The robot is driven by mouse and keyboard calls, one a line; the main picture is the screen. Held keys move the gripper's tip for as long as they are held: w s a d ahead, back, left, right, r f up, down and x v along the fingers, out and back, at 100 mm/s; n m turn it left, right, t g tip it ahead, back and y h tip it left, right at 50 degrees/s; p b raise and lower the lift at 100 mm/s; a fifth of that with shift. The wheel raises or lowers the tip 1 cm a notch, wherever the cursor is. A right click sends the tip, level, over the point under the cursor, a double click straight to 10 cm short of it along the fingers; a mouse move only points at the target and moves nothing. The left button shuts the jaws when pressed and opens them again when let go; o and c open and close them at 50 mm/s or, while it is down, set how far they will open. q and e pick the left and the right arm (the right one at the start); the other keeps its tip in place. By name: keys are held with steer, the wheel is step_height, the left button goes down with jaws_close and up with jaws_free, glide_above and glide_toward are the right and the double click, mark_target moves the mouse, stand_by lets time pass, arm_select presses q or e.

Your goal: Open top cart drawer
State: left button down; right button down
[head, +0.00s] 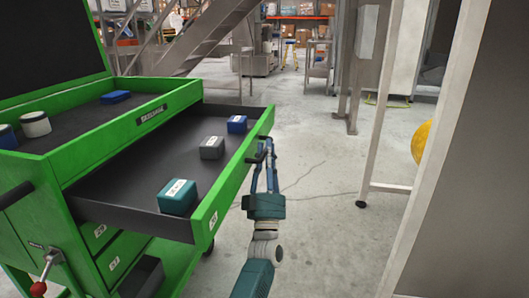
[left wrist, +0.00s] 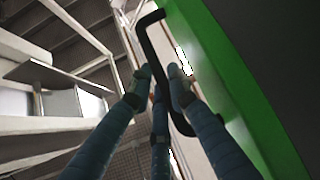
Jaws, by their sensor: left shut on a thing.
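The top cart drawer (head: 125,185) stands well out from the green cart (head: 120,128), with its dark inside showing. A teal box (head: 178,197), a grey box (head: 212,147) and a blue box (head: 237,124) lie in it. My left gripper (head: 265,165) is at the black handle (head: 254,159) on the drawer's green front (head: 225,192). In the left wrist view, the fingers of my left gripper (left wrist: 159,80) are closed around the bar of the black handle (left wrist: 158,50), beside the green front. My right gripper is not in view.
A blue item (head: 116,97) and a white cylinder (head: 35,124) sit on the cart's top tray. Lower drawers (head: 100,235) show below, and a dark bin (head: 142,277) stands beneath. A pale upright post (head: 430,150) stands at the right. Concrete floor lies open between cart and post.

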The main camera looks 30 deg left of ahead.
arm_select(q)
steer(key=c, duration=1.9)
jaws_free()
steer(key=shift+f, duration=0.1)
steer(key=v, duration=1.2)
steer(key=shift+h, duration=0.3)
